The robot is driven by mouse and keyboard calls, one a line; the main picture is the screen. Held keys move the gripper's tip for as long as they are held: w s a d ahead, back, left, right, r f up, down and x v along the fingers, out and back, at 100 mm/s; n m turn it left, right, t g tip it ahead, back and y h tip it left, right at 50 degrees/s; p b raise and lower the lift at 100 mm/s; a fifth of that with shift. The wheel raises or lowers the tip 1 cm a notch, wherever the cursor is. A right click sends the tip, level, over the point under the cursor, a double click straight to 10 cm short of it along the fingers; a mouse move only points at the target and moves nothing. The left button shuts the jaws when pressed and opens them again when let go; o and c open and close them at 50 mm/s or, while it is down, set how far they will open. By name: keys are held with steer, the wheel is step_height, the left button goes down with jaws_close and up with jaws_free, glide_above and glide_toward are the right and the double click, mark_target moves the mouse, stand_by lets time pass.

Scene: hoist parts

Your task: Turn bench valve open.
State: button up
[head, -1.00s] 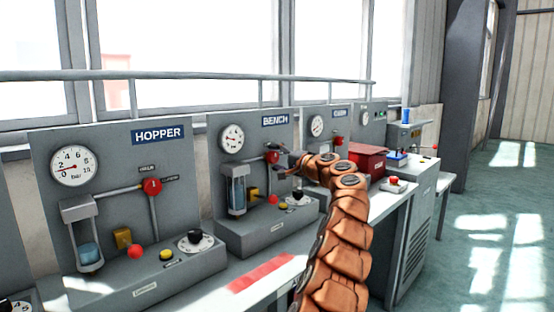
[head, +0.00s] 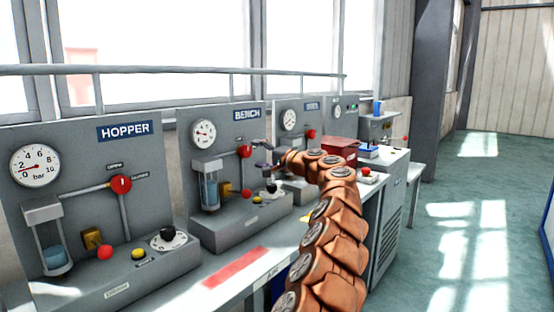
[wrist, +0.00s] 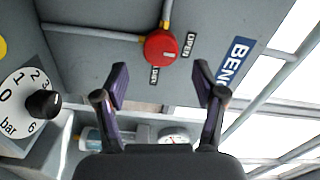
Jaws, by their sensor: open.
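The bench valve is a red round knob (head: 245,151) on the grey panel (head: 222,128) labelled BENCH. In the wrist view the red knob (wrist: 160,46) lies just beyond my fingertips, between the lines of the two fingers, with OPEN and SHUT labels beside it. In the head view my gripper (head: 262,163) is small and dark, close to the right of the knob.
A pressure dial with a black knob (wrist: 43,103) is at the left of the wrist view. The HOPPER panel (head: 75,155) stands left of the BENCH panel. A red box (head: 340,150) is on the right. Open floor (head: 480,180) lies right of the bench.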

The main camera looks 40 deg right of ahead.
steer(key=v, duration=0.7)
stand_by(0.4)
steer(key=shift+s, duration=0.15)
stand_by(0.3)
